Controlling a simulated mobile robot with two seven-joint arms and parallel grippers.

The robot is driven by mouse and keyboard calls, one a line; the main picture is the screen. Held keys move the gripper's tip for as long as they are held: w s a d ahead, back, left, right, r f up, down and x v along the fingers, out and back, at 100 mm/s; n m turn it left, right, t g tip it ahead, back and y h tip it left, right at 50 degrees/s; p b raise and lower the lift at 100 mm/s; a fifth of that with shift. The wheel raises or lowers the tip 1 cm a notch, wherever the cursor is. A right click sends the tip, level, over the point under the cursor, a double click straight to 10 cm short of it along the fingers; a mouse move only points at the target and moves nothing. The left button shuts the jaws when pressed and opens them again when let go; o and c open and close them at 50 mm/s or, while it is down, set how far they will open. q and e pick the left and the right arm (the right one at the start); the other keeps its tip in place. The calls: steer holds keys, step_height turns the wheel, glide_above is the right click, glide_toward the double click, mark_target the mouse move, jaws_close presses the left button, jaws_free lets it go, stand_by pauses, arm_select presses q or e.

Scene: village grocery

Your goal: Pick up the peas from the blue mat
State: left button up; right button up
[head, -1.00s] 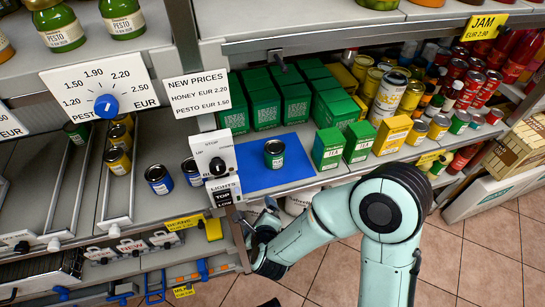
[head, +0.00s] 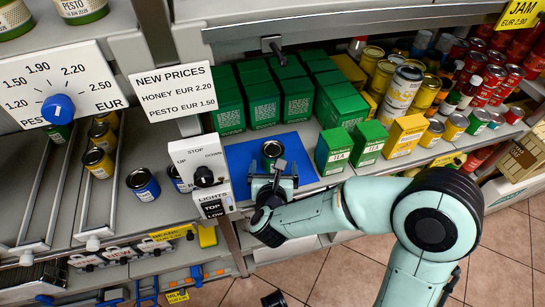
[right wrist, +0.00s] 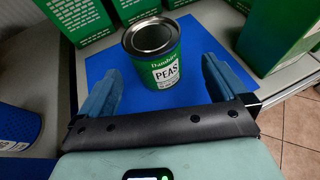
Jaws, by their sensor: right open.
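The peas are a green can with a white label and a dark metal lid, upright on the blue mat. In the right wrist view the can (right wrist: 153,55) stands ahead of and partly between my open right fingers (right wrist: 160,92). In the head view the can (head: 272,149) shows just beyond my right gripper (head: 273,176), which partly hides it. The blue mat (head: 238,157) lies on the shelf, and also shows in the right wrist view (right wrist: 102,65). My right gripper is open and empty.
Green boxes (head: 263,103) stand behind the mat, and green tea boxes (head: 334,150) stand to its right. A control panel with a black knob (head: 204,177) stands close at the left. Blue-labelled cans (head: 143,184) are farther left.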

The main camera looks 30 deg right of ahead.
steer(key=x, duration=0.5)
steer(key=shift+w+r, duration=0.15)
steer(key=shift+w, duration=0.3)
steer(key=shift+r, duration=0.1)
steer(key=c, duration=1.2)
